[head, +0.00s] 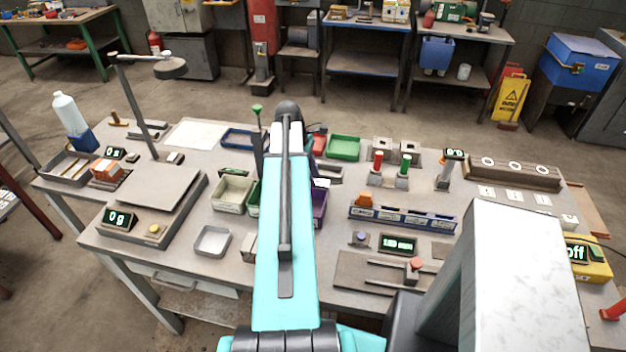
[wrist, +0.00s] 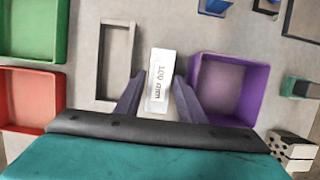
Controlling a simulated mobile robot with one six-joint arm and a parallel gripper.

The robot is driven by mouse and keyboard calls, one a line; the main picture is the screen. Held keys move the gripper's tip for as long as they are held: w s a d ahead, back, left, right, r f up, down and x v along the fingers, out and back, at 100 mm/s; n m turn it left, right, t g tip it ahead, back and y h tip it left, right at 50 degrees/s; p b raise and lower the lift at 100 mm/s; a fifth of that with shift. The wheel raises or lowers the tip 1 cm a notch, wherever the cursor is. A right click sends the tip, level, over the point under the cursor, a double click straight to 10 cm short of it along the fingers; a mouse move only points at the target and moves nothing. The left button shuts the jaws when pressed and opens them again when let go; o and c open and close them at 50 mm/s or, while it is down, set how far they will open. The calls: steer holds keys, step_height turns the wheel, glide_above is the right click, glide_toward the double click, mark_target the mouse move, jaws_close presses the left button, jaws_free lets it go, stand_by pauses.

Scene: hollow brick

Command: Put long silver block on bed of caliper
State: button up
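The long silver block (wrist: 161,68), pale and marked "100 mm", lies between the two fingers of my gripper (wrist: 160,88) in the wrist view. The fingertips are close along both its sides; whether they press on it cannot be told. In the head view a pale end of what seems to be this block (head: 322,183) shows just right of my arm, which hides the gripper. What looks like the caliper, a dark flat bed (head: 358,277) with rods and an orange-red knob (head: 416,264), lies at the front right of the bench, beside a green-lit display (head: 398,244).
In the wrist view a grey rectangular frame (wrist: 104,60) lies left of the block and a purple bin (wrist: 250,90) stands close right. Green (wrist: 35,25) and red (wrist: 30,98) bins stand farther left. In the head view a blue divided rack (head: 402,219) stands behind the caliper.

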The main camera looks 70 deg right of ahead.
steer(key=b+v, duration=0.3)
steer(key=v, duration=0.8)
steer(key=shift+r, duration=0.4)
steer(key=shift+w, duration=0.1)
steer(key=shift+o, duration=0.3)
steer(key=shift+w, duration=0.1)
steer(key=w+b, duration=0.1)
steer(key=w+r+g+b, duration=0.1)
steer(key=b, duration=0.1)
stand_by(0.4)
steer(key=shift+f, duration=0.1)
steer(key=shift+p+x, duration=0.45)
steer(key=shift+x, duration=3.85)
steer(key=shift+d, duration=0.1)
